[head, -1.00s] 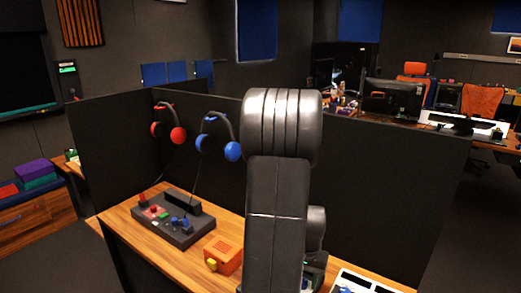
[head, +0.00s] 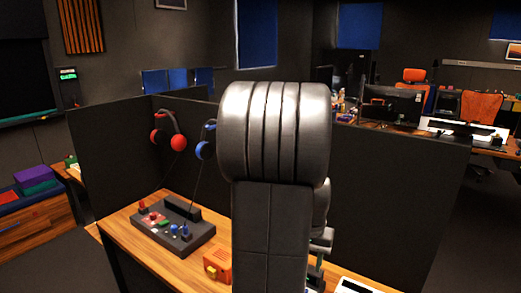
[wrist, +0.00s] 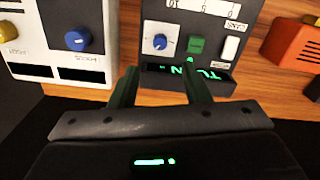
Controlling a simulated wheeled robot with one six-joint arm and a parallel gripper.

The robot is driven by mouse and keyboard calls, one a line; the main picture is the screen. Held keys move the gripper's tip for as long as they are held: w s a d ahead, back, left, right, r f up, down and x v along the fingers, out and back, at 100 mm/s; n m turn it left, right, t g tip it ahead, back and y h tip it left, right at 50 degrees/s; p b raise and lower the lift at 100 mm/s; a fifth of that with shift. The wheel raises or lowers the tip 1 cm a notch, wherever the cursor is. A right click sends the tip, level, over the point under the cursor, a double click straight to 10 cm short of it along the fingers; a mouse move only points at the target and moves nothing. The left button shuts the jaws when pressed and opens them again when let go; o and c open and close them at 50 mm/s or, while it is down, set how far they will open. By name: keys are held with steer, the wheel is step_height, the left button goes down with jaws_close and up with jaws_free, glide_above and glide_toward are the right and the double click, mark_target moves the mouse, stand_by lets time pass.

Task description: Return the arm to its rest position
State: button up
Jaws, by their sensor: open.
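My arm (head: 278,190) stands upright in the middle of the head view and hides part of the desk. My gripper (wrist: 160,70) shows in the wrist view with its two dark green fingers apart and nothing between them. It is over the near edge of the desk, in front of a dark panel (wrist: 158,22). This panel has a blue dial (wrist: 159,42), a green button (wrist: 197,45), a white switch (wrist: 230,47) and a display with green letters, partly hidden by a finger. The fingertips look close to the panel's front; I cannot tell whether they touch.
A white panel (wrist: 25,35) with yellow and blue knobs is at left in the wrist view. An orange box (wrist: 293,42) is at right, also in the head view (head: 219,264).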

step_height(320, 180, down, 10)
steer(key=shift+f, duration=0.2)
steer(key=n+p, duration=0.1)
steer(key=n, duration=0.1)
steer(key=shift+r+n, duration=0.15)
steer(key=shift+n, duration=0.15)
steer(key=n+p, duration=0.1)
steer(key=n, duration=0.3)
steer(key=shift+n+p, duration=0.4)
step_height(320, 180, up, 13)
steer(key=shift+b, duration=0.3)
steer(key=shift+s, duration=0.1)
